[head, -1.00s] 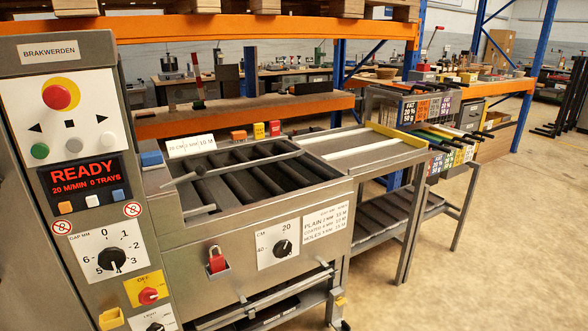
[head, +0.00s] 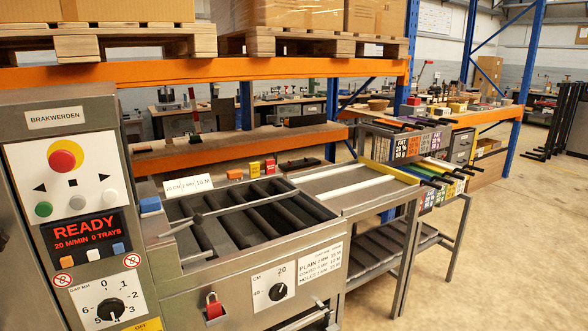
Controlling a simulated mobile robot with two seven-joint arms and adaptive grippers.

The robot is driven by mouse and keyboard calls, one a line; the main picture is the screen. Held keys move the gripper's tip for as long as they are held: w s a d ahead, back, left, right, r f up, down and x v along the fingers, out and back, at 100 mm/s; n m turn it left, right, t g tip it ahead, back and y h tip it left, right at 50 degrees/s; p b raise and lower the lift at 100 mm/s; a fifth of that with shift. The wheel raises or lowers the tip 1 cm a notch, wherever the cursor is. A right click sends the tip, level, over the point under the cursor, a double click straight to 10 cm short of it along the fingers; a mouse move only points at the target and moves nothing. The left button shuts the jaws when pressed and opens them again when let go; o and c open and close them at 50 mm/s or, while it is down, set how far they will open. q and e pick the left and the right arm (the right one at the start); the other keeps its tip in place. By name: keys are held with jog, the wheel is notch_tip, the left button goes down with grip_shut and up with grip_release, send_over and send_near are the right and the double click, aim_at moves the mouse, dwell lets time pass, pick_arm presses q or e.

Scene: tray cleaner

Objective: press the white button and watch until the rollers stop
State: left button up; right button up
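The machine's control panel (head: 66,178) stands at the left, facing me. A round white button (head: 109,196) sits at its lower right, across from a green button (head: 43,209) and below a red mushroom button (head: 65,156) on yellow. A smaller square pale button (head: 91,252) sits under the display (head: 82,229), between an orange and a blue one. The display reads READY, 20 M/MIN, 0 TRAYS. Dark rollers (head: 252,207) lie in the open bed to the right; I cannot tell whether they turn. Neither of my grippers is in view.
A metal bar (head: 239,208) crosses above the rollers. A red padlock (head: 213,306) and a CM dial (head: 277,291) are on the machine's front. An outfeed table (head: 359,182) adjoins on the right. Orange shelving with pallets (head: 110,41) stands behind.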

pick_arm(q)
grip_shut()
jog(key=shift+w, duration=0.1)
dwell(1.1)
